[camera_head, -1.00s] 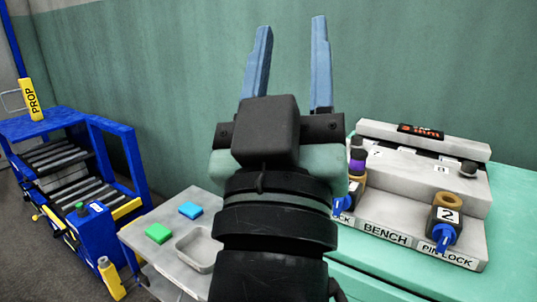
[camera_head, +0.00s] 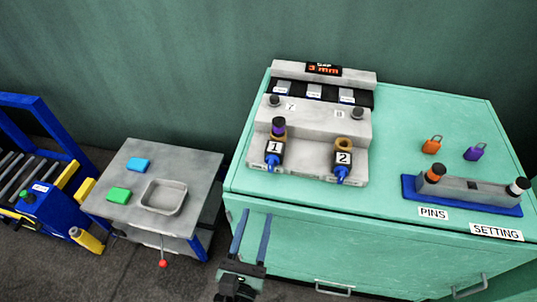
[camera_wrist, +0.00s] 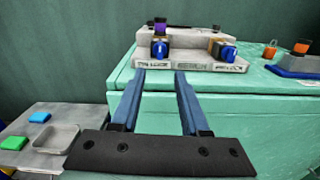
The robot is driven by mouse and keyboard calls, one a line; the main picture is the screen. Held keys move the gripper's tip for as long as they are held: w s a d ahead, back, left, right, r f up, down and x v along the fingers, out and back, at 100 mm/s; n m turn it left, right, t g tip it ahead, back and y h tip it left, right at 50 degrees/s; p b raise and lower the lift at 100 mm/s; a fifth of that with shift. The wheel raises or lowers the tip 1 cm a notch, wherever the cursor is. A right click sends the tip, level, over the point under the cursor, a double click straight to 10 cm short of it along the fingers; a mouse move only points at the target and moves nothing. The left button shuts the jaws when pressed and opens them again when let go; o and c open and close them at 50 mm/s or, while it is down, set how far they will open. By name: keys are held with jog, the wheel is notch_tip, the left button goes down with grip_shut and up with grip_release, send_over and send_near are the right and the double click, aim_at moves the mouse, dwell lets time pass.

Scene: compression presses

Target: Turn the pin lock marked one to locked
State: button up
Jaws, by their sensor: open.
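The pin lock marked 1 (camera_head: 274,150) stands at the front left of the grey bench unit on the green cabinet. It has a dark body, a blue lever (camera_head: 271,164) at its front and a purple-topped pin (camera_head: 279,126) in it. It also shows in the wrist view (camera_wrist: 160,47). The pin lock marked 2 (camera_head: 343,159) is to its right, with a blue lever and an empty-looking tan ring on top. My gripper (camera_head: 252,225) is open and empty, in front of the cabinet, below and short of lock 1. In the wrist view its blue fingers (camera_wrist: 160,78) point toward the unit.
A blue pin rack (camera_head: 462,205) and orange and purple padlock-like tags (camera_head: 432,145) are on the cabinet's right. A grey side table (camera_head: 125,203) with a tray (camera_head: 164,197) stands left. The cabinet's front top edge lies between my gripper and the locks.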

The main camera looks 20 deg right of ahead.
aim_at(270, 168)
jog(key=shift+n, duration=0.3)
jog(key=x, duration=1.2)
jog(key=shift+w+d+f, duration=0.15)
jog(key=shift+w+d, duration=0.05)
jog(key=shift+c, duration=0.2)
grip_shut()
